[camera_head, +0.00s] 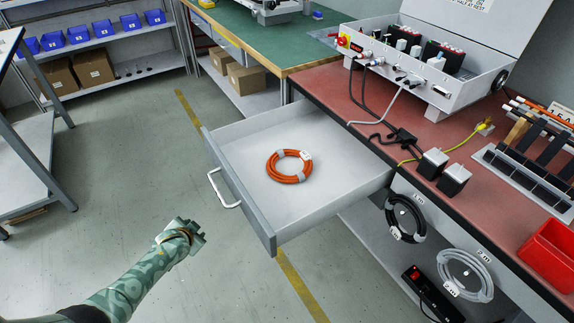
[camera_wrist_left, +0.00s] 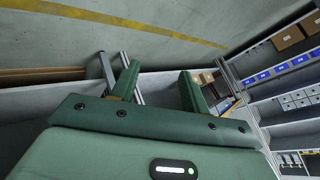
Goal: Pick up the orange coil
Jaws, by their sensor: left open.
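The orange coil (camera_head: 289,166) lies flat in the open drawer (camera_head: 330,182), with white tags or ties around it. The drawer juts out to the left from under the red-topped bench and has a white handle (camera_head: 222,190) on its front. My left gripper (camera_head: 198,232) is outside the drawer, to the left of and below its front in the head view, apart from the coil. In the left wrist view its two green fingers (camera_wrist_left: 156,88) stand apart with nothing between them. The coil is not visible in that view. My right gripper is not in view.
The red bench (camera_head: 345,92) carries a white case (camera_head: 432,75), black adapters (camera_head: 443,170) and cables. Black and white coils (camera_head: 465,275) hang on its front. A green table (camera_head: 262,45) stands behind. A shelf frame (camera_head: 35,165) is at left. The floor between is clear.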

